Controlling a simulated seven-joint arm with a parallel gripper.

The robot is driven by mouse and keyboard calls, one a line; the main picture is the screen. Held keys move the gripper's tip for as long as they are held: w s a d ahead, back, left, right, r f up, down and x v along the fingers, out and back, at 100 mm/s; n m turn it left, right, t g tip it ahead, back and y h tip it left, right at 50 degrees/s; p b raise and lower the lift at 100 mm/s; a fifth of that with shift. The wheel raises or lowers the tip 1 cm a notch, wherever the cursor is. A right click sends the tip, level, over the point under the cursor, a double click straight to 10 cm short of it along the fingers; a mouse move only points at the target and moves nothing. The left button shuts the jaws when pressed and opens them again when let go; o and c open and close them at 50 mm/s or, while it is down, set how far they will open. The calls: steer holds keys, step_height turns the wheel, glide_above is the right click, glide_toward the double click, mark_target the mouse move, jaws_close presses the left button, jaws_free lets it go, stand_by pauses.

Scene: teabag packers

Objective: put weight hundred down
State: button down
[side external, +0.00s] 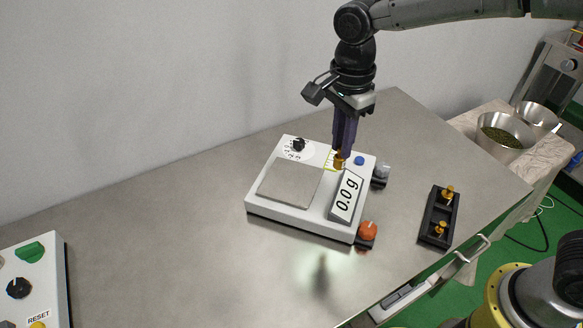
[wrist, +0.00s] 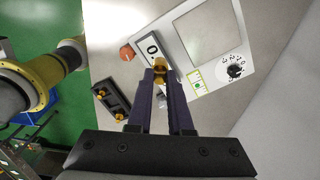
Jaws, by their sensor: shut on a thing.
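My gripper (side external: 341,152) points down over the right part of the white scale (side external: 262,207), behind its display, which reads 0.0 g. It is shut on a small brass weight (side external: 339,162), which also shows between the fingertips in the wrist view (wrist: 159,67). I cannot tell whether the weight touches the scale. A yellow-green marked square (side external: 328,160) lies beside the weight on the scale top. The scale's grey pan (side external: 291,183) is empty. A black weight holder (side external: 434,228) stands right of the scale with two brass weights (side external: 447,192) in it.
An orange knob (side external: 368,230) and a clear knob (side external: 382,172) sit at the scale's right side. A white panel with a RESET label (side external: 32,278) is at the lower left. Metal bowls (side external: 504,138) stand on a side table. The steel table (side external: 160,230) left of the scale is clear.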

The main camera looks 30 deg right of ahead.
steer(key=w+a+f, duration=0.3)
steer(key=w, duration=0.4)
glide_above(291, 180)
step_height(291, 180, down, 6)
steer(key=shift+f, duration=1.5)
steer(key=shift+f, duration=0.2)
steer(key=c, duration=0.8)
jaws_free()
steer(key=shift+c, duration=0.2)
steer(key=shift+r, duration=0.1)
